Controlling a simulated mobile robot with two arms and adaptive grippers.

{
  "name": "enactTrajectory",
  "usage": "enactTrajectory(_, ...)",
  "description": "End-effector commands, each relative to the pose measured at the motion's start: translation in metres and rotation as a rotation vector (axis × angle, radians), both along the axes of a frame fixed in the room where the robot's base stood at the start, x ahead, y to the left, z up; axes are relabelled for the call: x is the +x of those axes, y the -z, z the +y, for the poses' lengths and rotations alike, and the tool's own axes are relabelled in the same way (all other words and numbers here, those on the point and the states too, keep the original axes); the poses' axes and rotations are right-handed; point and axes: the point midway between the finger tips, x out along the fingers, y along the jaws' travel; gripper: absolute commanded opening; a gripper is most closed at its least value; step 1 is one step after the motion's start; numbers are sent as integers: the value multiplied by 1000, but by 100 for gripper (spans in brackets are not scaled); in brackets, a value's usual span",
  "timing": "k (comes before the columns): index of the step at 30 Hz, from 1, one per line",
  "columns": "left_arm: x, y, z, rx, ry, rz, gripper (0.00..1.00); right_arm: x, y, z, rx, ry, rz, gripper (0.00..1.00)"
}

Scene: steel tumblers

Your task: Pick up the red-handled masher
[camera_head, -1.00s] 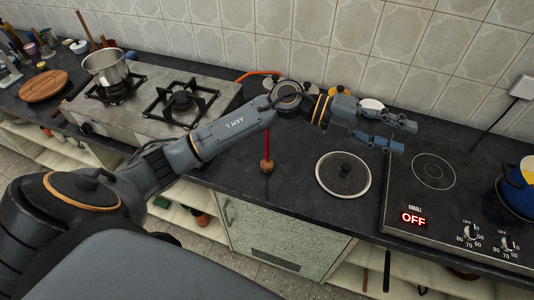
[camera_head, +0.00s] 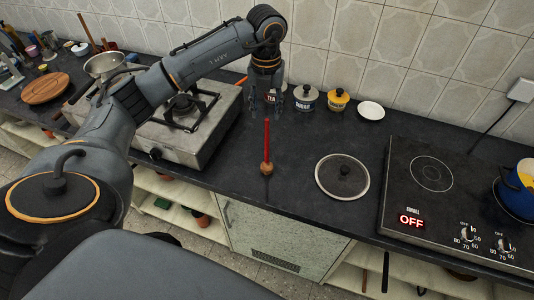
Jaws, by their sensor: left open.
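My left gripper (camera_head: 266,108) is open and empty, fingers pointing down, just beyond the far end of the red handle in the picture. I cannot tell whether a finger touches the handle. My right gripper is not in view.
A glass lid (camera_head: 342,177) lies to the right of the masher. Canisters marked sugar (camera_head: 306,98) and another yellow-lidded one (camera_head: 339,99) stand by the wall, with a white saucer (camera_head: 371,111). A gas stove (camera_head: 190,140) is left, an electric hob (camera_head: 450,200) right.

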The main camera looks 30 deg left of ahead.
Motion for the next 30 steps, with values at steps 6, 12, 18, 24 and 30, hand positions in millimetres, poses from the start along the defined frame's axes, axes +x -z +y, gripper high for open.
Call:
enactTrajectory(6, 0, 29, -1, -2, 1, 1, 41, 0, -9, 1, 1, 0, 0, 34)
enactTrajectory(12, -1, 43, -2, -3, 2, 4, 41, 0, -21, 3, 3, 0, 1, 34)
enactTrajectory(18, 0, 73, -3, -3, 1, 3, 41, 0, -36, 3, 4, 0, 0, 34)
enactTrajectory(24, 0, 85, -2, -2, 2, -1, 41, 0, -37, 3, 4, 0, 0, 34)
enactTrajectory(30, 0, 85, -2, -3, 2, -1, 29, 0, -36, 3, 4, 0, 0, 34)
